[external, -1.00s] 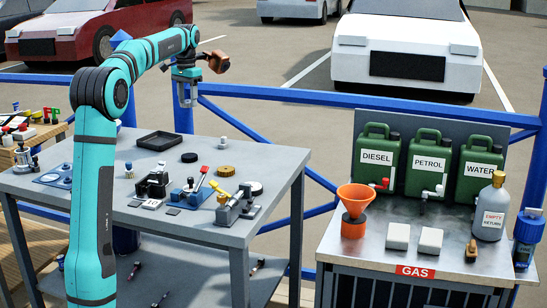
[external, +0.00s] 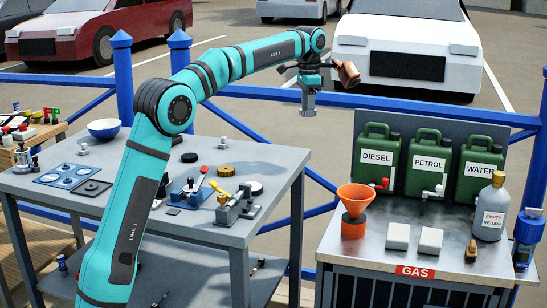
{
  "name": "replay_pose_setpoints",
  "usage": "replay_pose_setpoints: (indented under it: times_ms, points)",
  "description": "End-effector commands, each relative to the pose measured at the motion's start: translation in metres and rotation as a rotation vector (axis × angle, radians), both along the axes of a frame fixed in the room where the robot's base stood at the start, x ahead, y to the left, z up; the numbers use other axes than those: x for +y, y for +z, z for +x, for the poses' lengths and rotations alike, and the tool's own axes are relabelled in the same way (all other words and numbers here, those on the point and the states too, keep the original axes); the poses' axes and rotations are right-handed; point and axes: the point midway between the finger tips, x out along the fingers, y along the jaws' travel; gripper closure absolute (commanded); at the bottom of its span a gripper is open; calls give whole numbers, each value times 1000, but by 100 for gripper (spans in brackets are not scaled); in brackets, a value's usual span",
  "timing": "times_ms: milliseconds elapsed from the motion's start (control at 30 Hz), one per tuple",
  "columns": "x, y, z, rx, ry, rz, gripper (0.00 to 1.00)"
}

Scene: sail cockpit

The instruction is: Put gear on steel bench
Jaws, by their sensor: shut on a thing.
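My gripper (external: 308,108) hangs pointing down in the air, between the grey table on the left and the steel-topped bench (external: 375,262) on the right. It is shut on a small grey thing, largely hidden between the fingers. I cannot tell from its shape whether this is the gear.
Green cans (external: 376,152), an orange funnel (external: 354,199), two pale blocks (external: 398,236) and a grey bottle (external: 491,210) stand on the bench. A blue rail (external: 400,105) runs behind. Tools and a blue-white bowl (external: 104,129) crowd the grey table (external: 235,232).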

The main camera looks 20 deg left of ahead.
Motion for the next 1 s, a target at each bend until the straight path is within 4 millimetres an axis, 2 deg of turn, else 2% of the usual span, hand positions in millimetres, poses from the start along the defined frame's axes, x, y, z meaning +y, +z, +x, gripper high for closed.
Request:
replay_pose_setpoints:
  times_ms: [33, 100, 267, 500, 600, 700, 1000]
  points:
    - [-24, -1, -5, 0, -35, 0, 77]
    - [-54, -1, -14, -1, -81, -1, 77]
    - [-121, -3, -36, 0, -186, 0, 77]
    - [-216, -5, -81, -1, -339, -1, 77]
    - [-246, -6, -98, 0, -389, 0, 77]
    - [-268, -7, -112, 0, -427, 0, 77]
    - [-312, -9, -143, 0, -504, 0, 77]
